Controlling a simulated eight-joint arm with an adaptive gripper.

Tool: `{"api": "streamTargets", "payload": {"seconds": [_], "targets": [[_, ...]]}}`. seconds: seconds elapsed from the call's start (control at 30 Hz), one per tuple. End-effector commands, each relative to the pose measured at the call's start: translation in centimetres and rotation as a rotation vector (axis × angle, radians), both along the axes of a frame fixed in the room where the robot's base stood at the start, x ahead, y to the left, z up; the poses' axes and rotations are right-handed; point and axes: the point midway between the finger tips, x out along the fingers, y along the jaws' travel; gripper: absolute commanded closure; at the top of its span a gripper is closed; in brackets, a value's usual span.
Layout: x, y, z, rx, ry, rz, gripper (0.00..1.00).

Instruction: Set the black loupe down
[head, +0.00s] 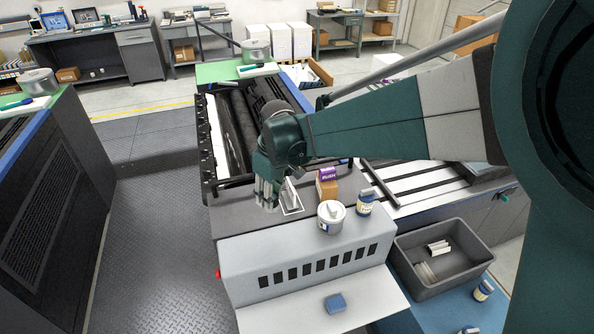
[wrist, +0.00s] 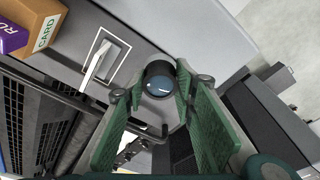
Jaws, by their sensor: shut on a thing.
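The black loupe (wrist: 160,80) shows in the wrist view as a short dark cylinder with a bluish glass face. My gripper (wrist: 161,88) is shut on it, one green finger pad on each side. In the head view my gripper (head: 268,194) points down over the left part of the grey machine top; the loupe cannot be made out there. The outline (wrist: 104,86) also shows at upper left in the wrist view.
A brown carton (head: 327,189) marked CARD with a purple box (head: 327,173) on it, a white tub (head: 331,216) and a dark-blue-labelled jar (head: 365,203) stand right of the outline. A grey bin (head: 402,272) is at right.

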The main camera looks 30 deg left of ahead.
Motion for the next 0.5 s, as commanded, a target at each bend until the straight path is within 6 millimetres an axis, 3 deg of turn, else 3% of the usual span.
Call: {"api": "streamTargets", "payload": {"seconds": [0.3, 0.5], "targets": [[-0.1, 7.3, 0.1, 0.0, 0.0, 0.123, 0.85], [-0.3, 9.5, 0.2, 0.0, 0.0, 0.163, 0.85]]}}
